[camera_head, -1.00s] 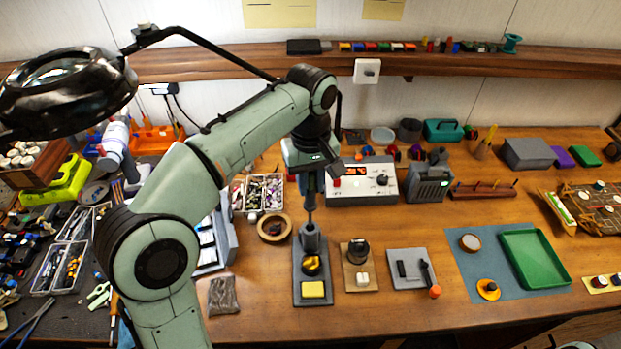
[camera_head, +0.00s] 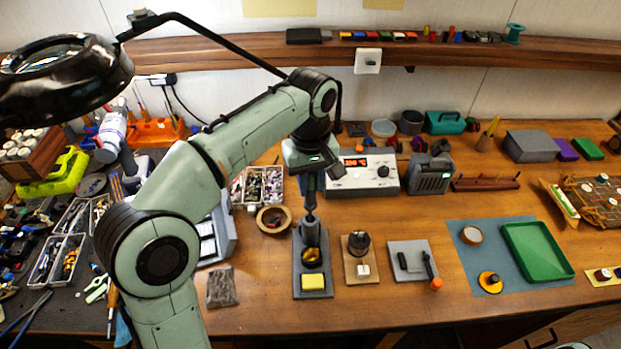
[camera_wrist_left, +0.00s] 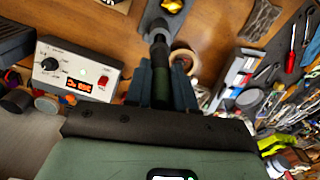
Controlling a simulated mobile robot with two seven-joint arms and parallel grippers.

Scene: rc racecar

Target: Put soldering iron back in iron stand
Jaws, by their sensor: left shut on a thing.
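My left gripper (camera_head: 311,178) points down above the iron stand and is shut on the soldering iron (camera_head: 310,203). The iron is upright, with its lower end at the mouth of the stand's grey holder (camera_head: 310,234); how deep it sits inside cannot be told. The iron stand (camera_head: 300,272) has a dark grey base with brass wool and a yellow sponge. In the left wrist view, the iron's dark handle (camera_wrist_left: 161,82) is between my fingers, in line with the stand's holder (camera_wrist_left: 158,30). My right gripper is not in view.
The soldering station (camera_head: 362,178) stands behind the stand, to the right. A round wooden dish (camera_head: 260,222) is close on the left and a small board (camera_head: 350,270) close on the right. A magnifier lamp (camera_head: 65,85) hangs at upper left. The front table edge is clear.

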